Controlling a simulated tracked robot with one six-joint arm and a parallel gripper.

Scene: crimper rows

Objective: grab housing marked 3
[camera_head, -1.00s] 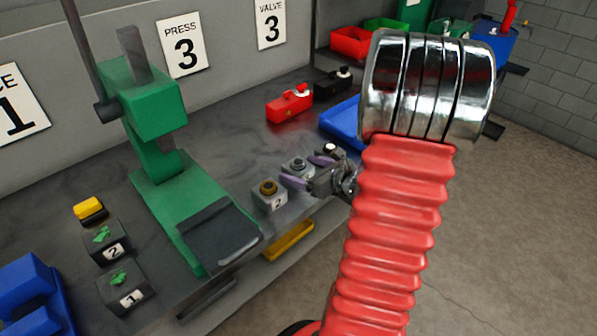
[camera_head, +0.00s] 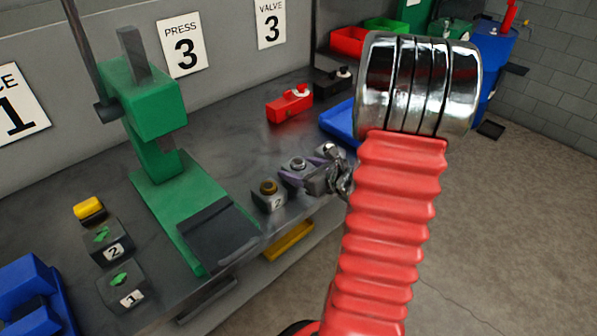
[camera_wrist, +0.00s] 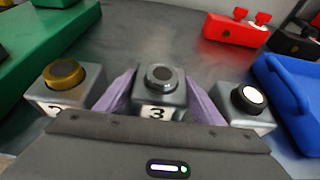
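The housing marked 3 (camera_wrist: 158,94) is a grey block with a dark round cap, in the middle of the wrist view. My gripper's two purple fingers stand apart, one on each side of it, with its number label showing between them. The fingers look very close to its sides; contact cannot be made out. In the head view my gripper (camera_head: 308,170) is at the bench's front edge, and the housing (camera_head: 296,164) is partly hidden behind it.
The housing marked 2 with a brass cap (camera_wrist: 64,84) stands close on the left. A housing with a white-topped cap (camera_wrist: 246,104) stands close on the right. A blue tray (camera_wrist: 288,100), a red block (camera_wrist: 237,29) and the green press (camera_head: 155,110) are nearby.

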